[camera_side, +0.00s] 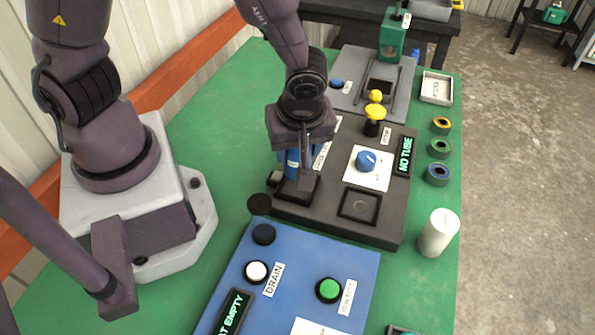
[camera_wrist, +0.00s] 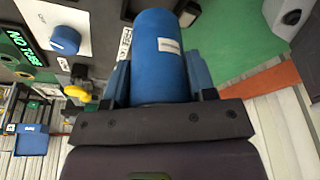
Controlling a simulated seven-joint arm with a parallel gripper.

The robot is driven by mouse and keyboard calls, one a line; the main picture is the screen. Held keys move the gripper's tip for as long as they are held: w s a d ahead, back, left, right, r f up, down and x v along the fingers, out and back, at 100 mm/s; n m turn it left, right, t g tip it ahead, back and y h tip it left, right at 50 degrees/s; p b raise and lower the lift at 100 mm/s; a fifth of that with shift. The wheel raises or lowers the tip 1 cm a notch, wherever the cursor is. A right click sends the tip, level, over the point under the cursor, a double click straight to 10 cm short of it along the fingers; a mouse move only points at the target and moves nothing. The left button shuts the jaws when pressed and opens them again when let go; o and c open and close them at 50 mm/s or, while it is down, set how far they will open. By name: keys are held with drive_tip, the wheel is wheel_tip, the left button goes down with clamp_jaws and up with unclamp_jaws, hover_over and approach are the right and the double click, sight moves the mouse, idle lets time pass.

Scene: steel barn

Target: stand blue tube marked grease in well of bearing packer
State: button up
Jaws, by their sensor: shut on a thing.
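My gripper (camera_side: 294,182) points down and is shut on the blue tube (camera_side: 292,160), which is mostly hidden by my wrist and fingers. The wrist view shows the blue tube (camera_wrist: 158,58) large between the two fingers, with a small white label too blurred to read. The bearing packer (camera_side: 385,232) is a dark box with a blue knob (camera_side: 367,160), a lit "NO TUBE" display (camera_side: 404,156) and a square recess (camera_side: 358,206). The tube is over the packer's left end.
A yellow button (camera_side: 375,113) stands up at the packer's back. A blue panel (camera_side: 283,290) with buttons lies in front. A white cylinder (camera_side: 438,232) stands at right, near several coloured rings (camera_side: 439,149). A grey station (camera_side: 350,98) is behind. Green tabletop is free at left.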

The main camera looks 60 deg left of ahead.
drive_tip(key=shift+f, duration=2.45)
drive_tip(key=shift+f, duration=0.1)
drive_tip(key=o, duration=1.1)
drive_tip(key=shift+o, duration=0.2)
